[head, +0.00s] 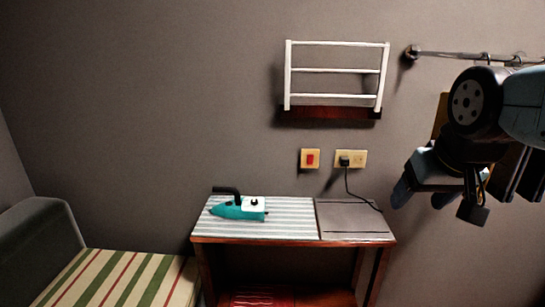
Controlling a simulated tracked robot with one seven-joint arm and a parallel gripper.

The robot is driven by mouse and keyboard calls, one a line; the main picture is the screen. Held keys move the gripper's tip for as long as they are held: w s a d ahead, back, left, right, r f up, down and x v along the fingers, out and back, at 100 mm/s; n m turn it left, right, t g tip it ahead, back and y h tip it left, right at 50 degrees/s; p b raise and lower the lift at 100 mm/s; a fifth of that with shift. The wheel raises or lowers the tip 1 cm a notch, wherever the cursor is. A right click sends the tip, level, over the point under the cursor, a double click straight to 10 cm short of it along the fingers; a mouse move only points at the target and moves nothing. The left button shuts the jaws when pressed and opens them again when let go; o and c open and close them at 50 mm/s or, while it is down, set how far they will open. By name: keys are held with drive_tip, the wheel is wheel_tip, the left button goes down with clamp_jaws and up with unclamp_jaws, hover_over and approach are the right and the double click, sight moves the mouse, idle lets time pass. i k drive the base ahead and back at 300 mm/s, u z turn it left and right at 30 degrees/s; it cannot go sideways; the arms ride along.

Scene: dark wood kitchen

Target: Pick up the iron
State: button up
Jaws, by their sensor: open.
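The teal iron (240,209) with a black handle lies on the striped grey-and-white cover (290,222) at the left part of a small wooden table (290,241). My gripper (425,195) is at the right of the head view, high and to the right of the table, well apart from the iron. It is open and I see nothing between its fingers. Part of it is hidden behind my arm's dark wrist.
A plain grey panel (350,218) covers the table's right part. A black cord (347,180) runs from a wall socket (358,159) to the table's right side. A white rack (335,71) hangs above. A striped seat (115,280) stands at the left.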

sight(240, 209)
drive_tip(key=z, duration=0.25)
drive_tip(key=i, duration=0.15)
drive_tip(key=u, duration=2.45)
drive_tip(key=k, duration=0.8)
drive_tip(key=z, duration=0.95)
drive_tip(key=i, duration=0.25)
